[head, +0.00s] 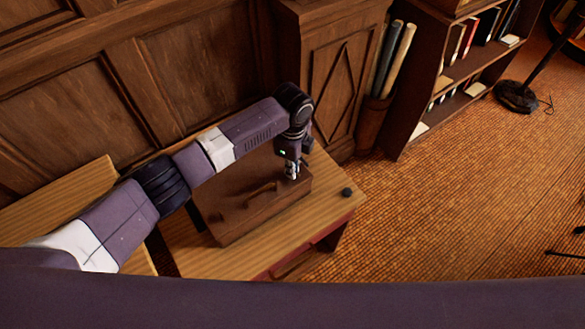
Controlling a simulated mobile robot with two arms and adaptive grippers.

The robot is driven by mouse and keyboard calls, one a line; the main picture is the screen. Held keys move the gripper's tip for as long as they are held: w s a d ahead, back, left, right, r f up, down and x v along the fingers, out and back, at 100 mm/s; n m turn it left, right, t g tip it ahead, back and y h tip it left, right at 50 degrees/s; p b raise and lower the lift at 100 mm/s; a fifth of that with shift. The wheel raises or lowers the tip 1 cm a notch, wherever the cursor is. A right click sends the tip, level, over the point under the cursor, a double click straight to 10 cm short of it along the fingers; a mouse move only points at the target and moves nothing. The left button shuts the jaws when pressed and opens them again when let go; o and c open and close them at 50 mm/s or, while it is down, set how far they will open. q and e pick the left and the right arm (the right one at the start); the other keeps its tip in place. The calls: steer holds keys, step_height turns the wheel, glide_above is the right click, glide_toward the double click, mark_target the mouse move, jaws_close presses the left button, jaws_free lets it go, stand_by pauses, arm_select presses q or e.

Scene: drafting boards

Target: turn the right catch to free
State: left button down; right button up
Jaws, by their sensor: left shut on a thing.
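A brown wooden case (270,214) lies on a light wooden desk in the head view. A raised handle-like piece (262,189) shows on it, and a small knob-like part, perhaps the left catch (214,217), is toward its left end. My left gripper (291,175) comes down from above onto the right end of the case. Its fingers are shut on a small part there, where the right catch sits. The fingers cover the catch, so its turn cannot be seen. My right gripper is out of view.
The desk top (322,208) has bare room right of the case, with a small dark round object (346,192) near its right corner. Wood panelling stands behind. A bin of rolled papers (375,120) and a bookshelf (425,110) stand at the back right.

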arm_select(q)
steer(key=m, duration=0.5)
steer(key=shift+w+m+b, duration=0.1)
steer(key=shift+m+b, duration=0.3)
stand_by(0.4)
steer(key=c, duration=2.1)
jaws_free()
steer(key=shift+r, duration=0.2)
step_height(320, 180, up, 12)
steer(key=shift+f, duration=0.15)
